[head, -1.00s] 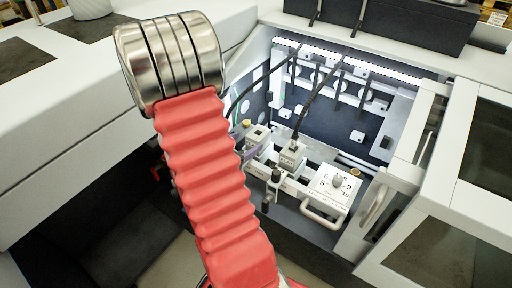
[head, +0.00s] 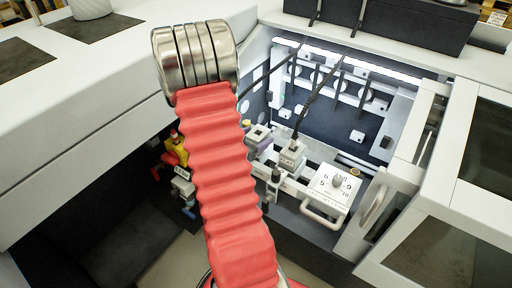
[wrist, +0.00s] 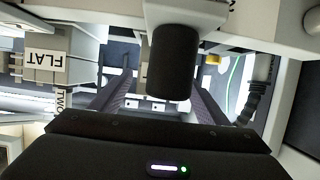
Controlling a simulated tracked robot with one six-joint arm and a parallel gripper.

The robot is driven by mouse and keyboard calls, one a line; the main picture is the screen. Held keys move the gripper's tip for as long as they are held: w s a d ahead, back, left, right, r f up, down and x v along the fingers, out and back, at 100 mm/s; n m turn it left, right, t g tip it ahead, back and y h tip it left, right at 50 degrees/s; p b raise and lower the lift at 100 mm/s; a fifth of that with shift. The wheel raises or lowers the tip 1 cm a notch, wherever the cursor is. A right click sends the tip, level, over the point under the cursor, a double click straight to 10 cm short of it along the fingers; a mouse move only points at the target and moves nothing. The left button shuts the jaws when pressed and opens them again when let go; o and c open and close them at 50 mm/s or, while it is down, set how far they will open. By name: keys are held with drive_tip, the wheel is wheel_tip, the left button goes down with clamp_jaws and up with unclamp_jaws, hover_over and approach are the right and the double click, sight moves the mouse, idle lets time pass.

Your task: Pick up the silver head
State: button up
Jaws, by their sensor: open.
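Pale grey stitching heads sit on a rail in the open machine bay in the head view. One is a block with a black cable and a label (head: 291,155); a smaller pale block (head: 257,135) is left of it. I cannot tell for certain which is the silver head. In the wrist view a block labelled FLAT (wrist: 45,60) is at the left, and a black round knob (wrist: 172,65) stands in front of the fingers' far end. My gripper (wrist: 160,88) is open, its two dark fingers apart, with nothing seen held. It is hidden behind my arm in the head view.
A white numbered plate with a knob and handle (head: 333,188) is right of the heads. The bay's raised white frame (head: 385,215) bounds the right side. Yellow and red parts (head: 175,150) sit left of my arm. A black cable (wrist: 255,95) hangs right in the wrist view.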

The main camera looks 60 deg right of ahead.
sight(259, 134)
drive_tip(key=shift+x, duration=2.65)
drive_tip(key=shift+w, duration=0.1)
drive_tip(key=shift+c, duration=0.5)
drive_tip(key=shift+r, duration=0.1)
clamp_jaws()
